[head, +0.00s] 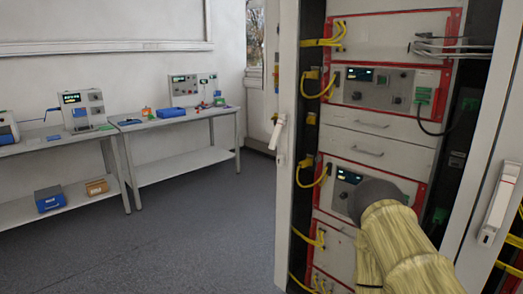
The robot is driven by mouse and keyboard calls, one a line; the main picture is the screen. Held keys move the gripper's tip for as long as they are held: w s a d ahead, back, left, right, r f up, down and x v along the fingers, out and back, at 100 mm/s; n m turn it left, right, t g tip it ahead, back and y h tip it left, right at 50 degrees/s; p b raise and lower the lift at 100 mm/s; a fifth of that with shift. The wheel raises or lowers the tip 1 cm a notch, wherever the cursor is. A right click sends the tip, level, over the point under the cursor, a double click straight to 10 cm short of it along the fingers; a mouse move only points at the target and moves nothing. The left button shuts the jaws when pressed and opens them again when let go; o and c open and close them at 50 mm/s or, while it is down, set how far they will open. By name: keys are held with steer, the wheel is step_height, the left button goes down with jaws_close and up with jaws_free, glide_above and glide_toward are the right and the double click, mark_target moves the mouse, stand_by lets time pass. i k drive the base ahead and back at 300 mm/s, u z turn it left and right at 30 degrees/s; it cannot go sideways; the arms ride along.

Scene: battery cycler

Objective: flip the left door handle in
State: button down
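The left door (287,215) of the cabinet stands open and is seen almost edge-on as a narrow white panel. Its white handle (278,132) juts out from the panel's left side at a slant, with a small fitting on the door edge above it. My yellowish wrapped arm with a dark rounded joint reaches up from the lower right in front of the cabinet. My gripper does not show, so I cannot see where it is relative to the handle.
The right door (471,215) is also open, with its own white handle (498,204). Between the doors is a rack of red-framed instruments (384,88) with yellow and grey cables. Lab benches (185,118) with devices stand along the left wall. The grey floor (205,225) left of the cabinet is clear.

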mark_target(280, 123)
steer(key=k, duration=0.65)
steer(key=u, duration=0.6)
steer(key=i, duration=1.55)
steer(key=z, duration=0.45)
